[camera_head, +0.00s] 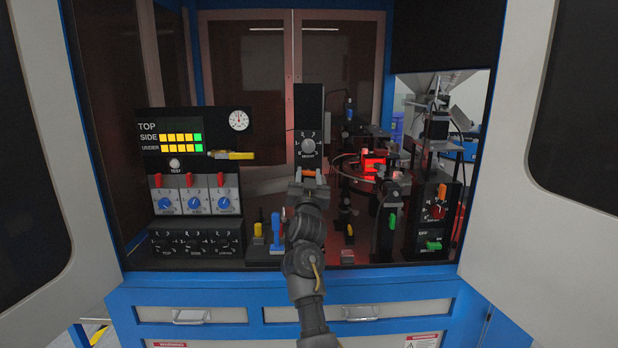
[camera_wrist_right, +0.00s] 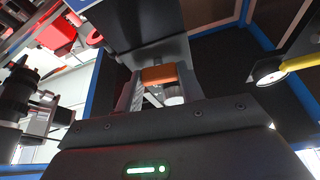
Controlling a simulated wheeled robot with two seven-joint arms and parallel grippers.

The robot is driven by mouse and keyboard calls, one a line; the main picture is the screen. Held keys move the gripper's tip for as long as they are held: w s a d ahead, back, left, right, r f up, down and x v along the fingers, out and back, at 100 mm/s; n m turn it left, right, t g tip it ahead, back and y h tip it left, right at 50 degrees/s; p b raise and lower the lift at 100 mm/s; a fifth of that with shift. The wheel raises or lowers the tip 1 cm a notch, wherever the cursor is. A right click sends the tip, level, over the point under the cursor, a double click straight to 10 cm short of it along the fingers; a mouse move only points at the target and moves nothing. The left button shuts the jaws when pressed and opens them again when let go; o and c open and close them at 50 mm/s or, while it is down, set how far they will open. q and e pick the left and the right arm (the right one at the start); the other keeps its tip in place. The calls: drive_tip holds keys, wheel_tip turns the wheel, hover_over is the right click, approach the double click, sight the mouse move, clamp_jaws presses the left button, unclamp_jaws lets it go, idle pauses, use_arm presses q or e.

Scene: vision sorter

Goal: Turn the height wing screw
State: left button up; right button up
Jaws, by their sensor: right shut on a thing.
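An orange wing screw (camera_head: 308,172) sits on the lower part of a black upright post (camera_head: 308,103), below a grey dial (camera_head: 309,146). My right gripper (camera_head: 309,182) reaches up to it from below and is shut on it. In the right wrist view, the orange screw (camera_wrist_right: 158,74) shows between the fingertips (camera_wrist_right: 157,86), with the post above it. The fingers partly hide the screw, so its angle is hard to read. I cannot read a height label on it. My left gripper is not in view.
Left stands a panel with lit bars (camera_head: 180,138), blue dials (camera_head: 194,203) and a gauge (camera_head: 238,120). A blue lever (camera_head: 276,228) stands close beside my right arm. A red-lit camera station (camera_head: 374,162) and a green handle (camera_head: 392,221) are to the right.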

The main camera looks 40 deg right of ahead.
drive_tip(key=m+g+b, duration=0.1)
drive_tip(key=m+g, duration=0.1)
drive_tip(key=m, duration=0.4)
drive_tip(key=m+g, duration=0.3)
drive_tip(key=m, duration=0.4)
drive_tip(key=m+g+h+b, duration=0.1)
drive_tip(key=m+g, duration=0.2)
drive_tip(key=m, duration=0.4)
drive_tip(key=shift+w+a+b, duration=0.1)
drive_tip(key=shift+a+b, duration=0.05)
drive_tip(key=shift+b, duration=0.15)
drive_tip(key=shift+m, duration=0.3)
drive_tip(key=o, duration=1)
drive_tip(key=shift+r, duration=0.1)
